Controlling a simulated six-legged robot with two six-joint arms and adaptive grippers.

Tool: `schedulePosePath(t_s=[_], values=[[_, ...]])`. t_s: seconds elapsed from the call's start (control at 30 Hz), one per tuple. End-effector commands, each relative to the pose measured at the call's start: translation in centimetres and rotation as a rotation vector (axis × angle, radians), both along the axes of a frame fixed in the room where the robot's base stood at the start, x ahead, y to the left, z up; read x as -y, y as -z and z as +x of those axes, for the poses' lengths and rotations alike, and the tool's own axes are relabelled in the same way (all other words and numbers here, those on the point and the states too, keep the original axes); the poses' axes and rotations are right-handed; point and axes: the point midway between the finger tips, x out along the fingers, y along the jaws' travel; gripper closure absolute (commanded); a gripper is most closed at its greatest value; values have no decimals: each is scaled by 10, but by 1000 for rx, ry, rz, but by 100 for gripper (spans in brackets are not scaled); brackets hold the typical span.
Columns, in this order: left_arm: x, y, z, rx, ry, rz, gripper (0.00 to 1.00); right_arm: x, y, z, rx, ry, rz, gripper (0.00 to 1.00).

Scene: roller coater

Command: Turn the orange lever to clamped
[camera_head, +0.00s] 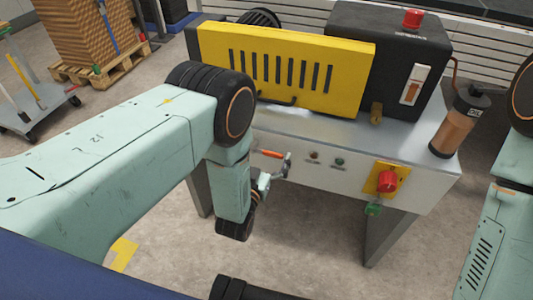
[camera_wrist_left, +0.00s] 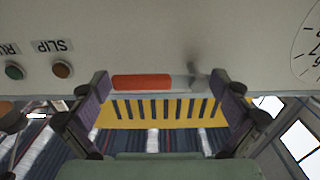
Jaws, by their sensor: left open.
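The orange lever (camera_head: 272,154) sticks out at the front face of the machine's grey panel, left of two small buttons. In the left wrist view the orange lever (camera_wrist_left: 142,82) lies crosswise, with a bare metal part to its right and a short grey post beside it. My left gripper (camera_head: 276,176) is open just in front of the lever. In the wrist view the left gripper's fingers (camera_wrist_left: 165,92) stand on either side of the lever, with gaps showing. I cannot tell whether they touch it. My right gripper is out of view.
The machine carries a yellow slotted guard (camera_head: 285,68) and a red stop button (camera_head: 388,181) on a yellow plate. A brown canister (camera_head: 458,125) hangs at its right corner. A round dial (camera_wrist_left: 310,50) shows at the wrist view's right edge. Floor below the panel is clear.

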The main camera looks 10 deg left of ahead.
Motion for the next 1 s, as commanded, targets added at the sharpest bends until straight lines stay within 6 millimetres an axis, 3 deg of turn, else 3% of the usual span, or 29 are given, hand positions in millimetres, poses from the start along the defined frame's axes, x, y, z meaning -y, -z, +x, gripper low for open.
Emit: schedulePosePath(t_s=[0.23, 1.0], values=[[0, 0, 1, 0, 0, 0, 2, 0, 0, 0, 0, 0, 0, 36], [0, 0, 0, 0, 0, 0, 67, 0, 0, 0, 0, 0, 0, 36]])
